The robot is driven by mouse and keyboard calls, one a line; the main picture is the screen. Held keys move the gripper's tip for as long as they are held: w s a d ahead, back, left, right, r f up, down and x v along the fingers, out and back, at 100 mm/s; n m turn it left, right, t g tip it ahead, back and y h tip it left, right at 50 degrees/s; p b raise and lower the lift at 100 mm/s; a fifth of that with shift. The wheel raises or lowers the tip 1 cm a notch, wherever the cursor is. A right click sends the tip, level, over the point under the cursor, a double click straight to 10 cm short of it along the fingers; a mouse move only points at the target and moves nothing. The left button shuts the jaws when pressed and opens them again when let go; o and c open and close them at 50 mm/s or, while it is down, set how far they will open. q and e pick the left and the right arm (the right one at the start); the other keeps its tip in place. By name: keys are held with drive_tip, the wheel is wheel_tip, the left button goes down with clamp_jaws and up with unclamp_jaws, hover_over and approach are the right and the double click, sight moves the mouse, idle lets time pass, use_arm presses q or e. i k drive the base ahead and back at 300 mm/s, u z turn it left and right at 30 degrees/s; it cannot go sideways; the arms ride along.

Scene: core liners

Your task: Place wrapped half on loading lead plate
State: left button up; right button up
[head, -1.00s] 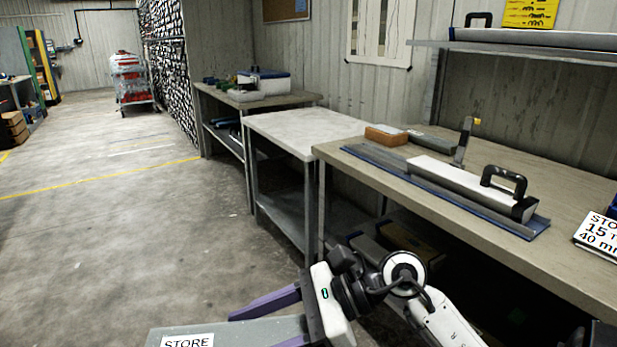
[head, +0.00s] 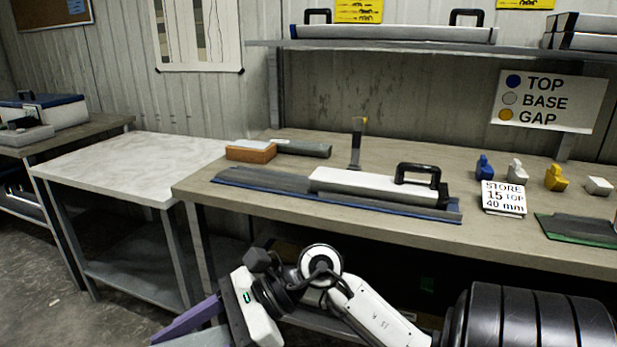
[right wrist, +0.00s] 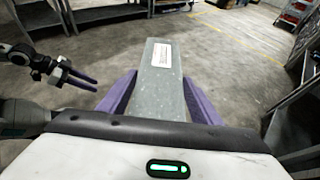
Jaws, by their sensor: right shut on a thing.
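My right gripper (right wrist: 158,100) is shut on a long grey piece (right wrist: 158,88) with a white label, likely the wrapped half, its purple fingers on both sides. I cannot surely tell which thing is the loading lead plate. A long grey, blue-edged piece (head: 255,179) lies on the bench, with a white block with a black handle (head: 365,186) on it.
The bench (head: 480,240) also holds a brown block (head: 250,151), an upright tool (head: 356,145), a "STORE 15 TOP 40 mm" sign (head: 503,198), and small coloured pieces (head: 555,177). A low table (head: 135,165) with a bare pale top stands left. A shelf (head: 400,46) hangs above.

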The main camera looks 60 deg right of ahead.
sight(264, 179)
drive_tip(key=z, duration=0.8)
drive_tip(key=i, duration=0.7)
drive_tip(key=z, duration=0.7)
